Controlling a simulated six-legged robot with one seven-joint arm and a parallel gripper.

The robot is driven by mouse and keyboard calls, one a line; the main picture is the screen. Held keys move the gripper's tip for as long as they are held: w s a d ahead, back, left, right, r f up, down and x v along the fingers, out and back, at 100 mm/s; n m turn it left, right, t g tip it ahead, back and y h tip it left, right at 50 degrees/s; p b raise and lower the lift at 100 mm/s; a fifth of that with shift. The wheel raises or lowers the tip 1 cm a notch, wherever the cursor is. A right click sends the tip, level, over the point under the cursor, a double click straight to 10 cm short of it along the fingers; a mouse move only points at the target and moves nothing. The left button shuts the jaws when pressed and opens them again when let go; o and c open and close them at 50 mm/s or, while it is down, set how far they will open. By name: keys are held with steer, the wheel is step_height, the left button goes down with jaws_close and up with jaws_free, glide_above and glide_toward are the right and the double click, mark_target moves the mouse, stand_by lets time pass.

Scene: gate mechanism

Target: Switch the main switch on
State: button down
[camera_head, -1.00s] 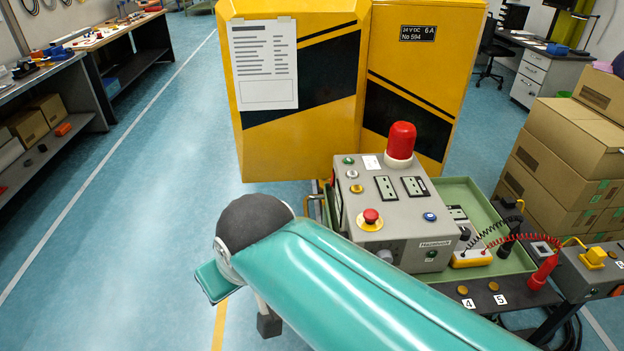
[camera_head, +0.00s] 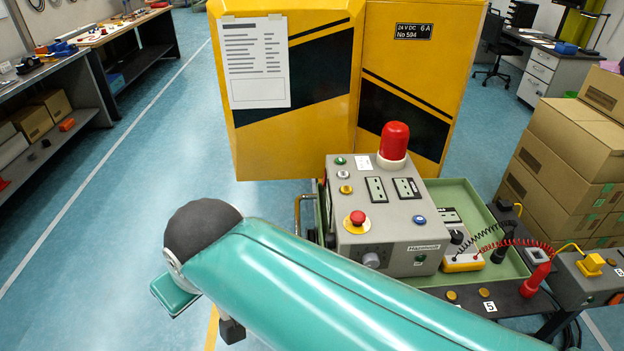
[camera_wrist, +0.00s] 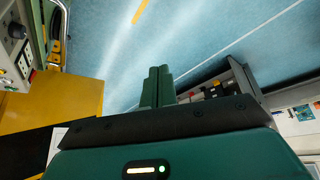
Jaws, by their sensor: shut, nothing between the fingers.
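The grey control box (camera_head: 385,228) stands in the middle right of the head view, with a red lamp (camera_head: 394,143), a red push button on yellow (camera_head: 357,219), small coloured buttons and a round grey knob (camera_head: 371,260) on its front face. No part is clearly marked as the main switch, and I cannot tell which it is. My arm hides the box's lower front. In the wrist view, my gripper (camera_wrist: 158,86) is shut and empty, over the floor and apart from the box. Part of the panel shows at the left edge of that view (camera_wrist: 16,32).
A yellow cabinet (camera_head: 405,70) stands behind the box. A green tray (camera_head: 490,222) with a yellow-grey device and coiled cables lies right of it. Cardboard boxes (camera_head: 568,145) are stacked at the right. Workbenches line the left. The blue floor (camera_head: 100,240) at the left is clear.

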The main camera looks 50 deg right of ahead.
steer(key=w+d+f+m+g+h, duration=0.15)
steer(key=w+d+m, duration=0.45)
steer(key=w+d, duration=1.2)
steer(key=w+d+f+m+g+h, duration=0.1)
steer(key=d+f, duration=0.4)
steer(key=d, duration=0.5)
steer(key=w+d+f+m+g+h, duration=0.2)
steer(key=d+f, duration=0.3)
steer(key=d, duration=0.6)
steer(key=w+d+f+m+g+h, duration=0.1)
steer(key=w+d+f, duration=0.3)
steer(key=d, duration=0.6)
steer(key=shift+d+f+m+g+h, duration=0.2)
steer(key=shift+f+m+g+h, duration=0.2)
steer(key=shift+f+g+h, duration=0.2)
steer(key=shift+w, duration=0.1)
